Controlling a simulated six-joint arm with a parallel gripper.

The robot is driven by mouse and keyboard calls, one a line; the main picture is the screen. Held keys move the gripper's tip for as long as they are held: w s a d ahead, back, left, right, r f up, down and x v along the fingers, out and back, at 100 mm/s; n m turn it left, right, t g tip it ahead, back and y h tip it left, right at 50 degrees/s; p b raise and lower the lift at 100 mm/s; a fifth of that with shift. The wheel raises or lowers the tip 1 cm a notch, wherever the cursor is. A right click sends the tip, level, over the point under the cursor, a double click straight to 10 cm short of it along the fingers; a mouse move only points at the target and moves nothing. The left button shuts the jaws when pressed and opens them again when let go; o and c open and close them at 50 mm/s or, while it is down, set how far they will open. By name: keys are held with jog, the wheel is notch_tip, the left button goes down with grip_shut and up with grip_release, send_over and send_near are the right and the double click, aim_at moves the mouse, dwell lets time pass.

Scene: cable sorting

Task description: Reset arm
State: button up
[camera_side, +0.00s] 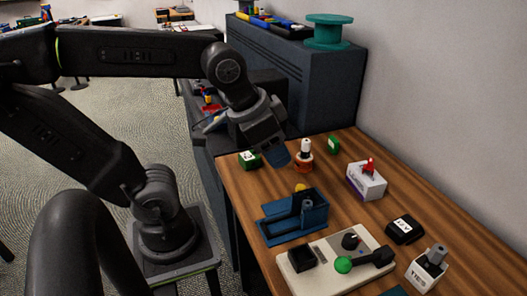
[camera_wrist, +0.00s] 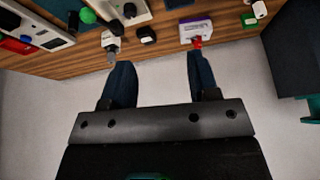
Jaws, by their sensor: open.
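My gripper (camera_side: 279,153) is raised over the far left part of the wooden table (camera_side: 232,190), near an orange bottle with a white cap (camera_side: 304,157). In the wrist view, the two dark blue fingers of my gripper (camera_wrist: 160,75) are spread wide with nothing between them. They appear against bare grey wall below the table's edge. A white and purple box (camera_side: 366,183) with a red piece on it stands at the right of the table. It also shows near the right finger in the wrist view (camera_wrist: 194,29).
A blue holder (camera_side: 292,228), a beige panel with knobs (camera_side: 320,272), a black box (camera_side: 404,229) and a white box with a grey plug (camera_side: 421,278) occupy the table's front. Small green boxes (camera_side: 333,144) lie farther back. A dark cabinet (camera_side: 320,90) carries a green spool (camera_side: 328,31).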

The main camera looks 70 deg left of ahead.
jog(key=shift+s+a+f+n, duration=0.3)
jog(key=shift+s+f+n, duration=0.35)
jog(key=shift+s, duration=0.2)
